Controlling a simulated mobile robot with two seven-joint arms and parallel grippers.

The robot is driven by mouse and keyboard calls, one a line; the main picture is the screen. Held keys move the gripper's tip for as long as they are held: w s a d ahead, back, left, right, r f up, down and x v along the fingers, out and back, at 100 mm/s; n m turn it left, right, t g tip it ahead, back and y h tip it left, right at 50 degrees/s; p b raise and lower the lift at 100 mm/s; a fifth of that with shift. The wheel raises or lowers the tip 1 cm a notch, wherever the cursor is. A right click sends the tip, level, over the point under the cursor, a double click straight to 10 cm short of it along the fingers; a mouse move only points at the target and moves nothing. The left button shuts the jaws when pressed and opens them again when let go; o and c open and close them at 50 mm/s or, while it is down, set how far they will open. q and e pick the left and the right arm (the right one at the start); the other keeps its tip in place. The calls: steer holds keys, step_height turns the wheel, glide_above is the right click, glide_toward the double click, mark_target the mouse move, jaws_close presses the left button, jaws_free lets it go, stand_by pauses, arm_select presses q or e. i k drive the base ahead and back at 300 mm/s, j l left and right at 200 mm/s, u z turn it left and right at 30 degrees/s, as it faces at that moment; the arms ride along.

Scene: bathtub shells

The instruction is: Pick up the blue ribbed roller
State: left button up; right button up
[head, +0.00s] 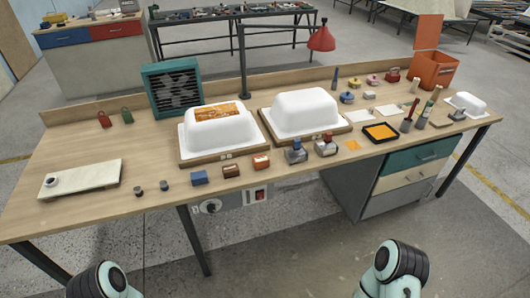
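The blue ribbed roller cannot be made out with certainty; no ribs show at this size. Small blue things on the workbench (80,222) include a blue block (199,178) at the front edge, left of a brown block (231,171). A blue round piece (347,97) lies at the back right, and a small upright blue thing (335,79) stands near the back board. Parts of both my arms show at the bottom edge, in front of the bench and apart from it. Neither gripper's fingers are in the picture.
Two white tub shells (303,113) (188,141) stand on wooden boards mid-bench. A teal fan box (172,90), a red lamp (321,38), a pale slab (80,179), two sprayer-like tools (296,152) (326,146) and an orange bin (434,71) surround them.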

mark_target(298, 153)
steer(key=l+u, duration=0.2)
steer(key=u, duration=0.2)
steer(key=i+l+u, duration=0.1)
steer(key=l+u, duration=0.15)
steer(key=u, duration=0.2)
steer(key=l+u, duration=0.2)
steer(key=u, duration=0.2)
steer(key=l+u, duration=0.3)
steer(key=l, duration=0.2)
steer(key=k+l+u, duration=0.2)
steer(key=l+u, duration=0.15)
steer(key=l, duration=0.15)
steer(key=k+l+u, duration=0.1)
steer(key=l, duration=0.25)
steer(key=k+l, duration=0.15)
steer(key=l, duration=0.2)
steer(key=k+l+u, duration=0.15)
steer(key=l, duration=0.15)
